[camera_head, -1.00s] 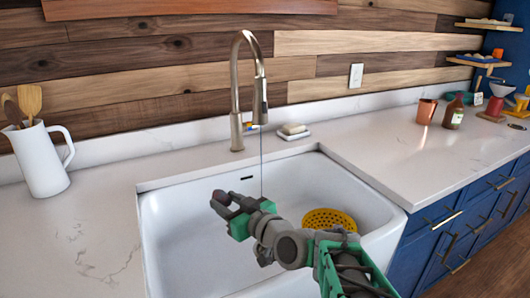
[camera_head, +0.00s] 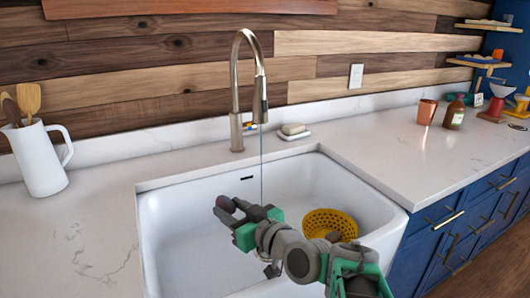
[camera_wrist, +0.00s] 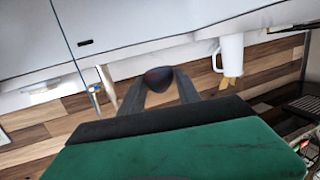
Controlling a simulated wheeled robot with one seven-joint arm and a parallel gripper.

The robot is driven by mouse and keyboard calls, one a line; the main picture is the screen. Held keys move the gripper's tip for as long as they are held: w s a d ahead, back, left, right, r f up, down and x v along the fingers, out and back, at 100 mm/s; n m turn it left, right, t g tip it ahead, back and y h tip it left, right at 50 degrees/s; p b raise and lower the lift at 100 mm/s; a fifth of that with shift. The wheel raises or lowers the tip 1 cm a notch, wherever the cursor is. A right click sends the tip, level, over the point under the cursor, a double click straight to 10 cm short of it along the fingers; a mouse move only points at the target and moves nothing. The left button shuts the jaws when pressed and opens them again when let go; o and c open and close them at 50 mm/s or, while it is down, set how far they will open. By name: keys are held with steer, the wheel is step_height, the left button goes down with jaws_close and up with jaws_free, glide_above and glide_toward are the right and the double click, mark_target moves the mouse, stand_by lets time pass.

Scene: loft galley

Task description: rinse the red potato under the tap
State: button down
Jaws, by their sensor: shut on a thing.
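My gripper (camera_head: 229,208) is shut on the red potato (camera_head: 226,203) above the white sink (camera_head: 185,265). The dark reddish potato also shows between the fingertips in the wrist view (camera_wrist: 158,79). The metal tap (camera_head: 240,95) arches over the back of the sink. A thin stream of water (camera_head: 261,160) falls from its spout. In the head view the stream passes to the right of the potato, near my gripper's fingers and body. In the wrist view the stream (camera_wrist: 67,35) runs left of the potato, apart from it.
A yellow colander (camera_head: 330,222) sits in the sink at the right. A soap dish (camera_head: 293,132) stands behind the sink's rim. A white pitcher with wooden utensils (camera_head: 36,160) stands on the left counter. A copper cup (camera_head: 426,112) and a brown bottle (camera_head: 454,113) stand at the right.

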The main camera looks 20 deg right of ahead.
mark_target(233, 211)
steer(key=v, duration=0.1)
steer(key=b+v, duration=0.1)
steer(key=v, duration=0.2)
steer(key=shift+d+f, duration=0.25)
steer(key=shift+f, duration=0.1)
steer(key=shift+s, duration=0.3)
steer(key=shift+r, duration=0.15)
stand_by(0.6)
steer(key=s+d+r+p, duration=0.2)
steer(key=s+r+p, duration=0.2)
steer(key=p, duration=0.4)
steer(key=shift+s, duration=0.35)
steer(key=shift+f, duration=0.1)
stand_by(0.8)
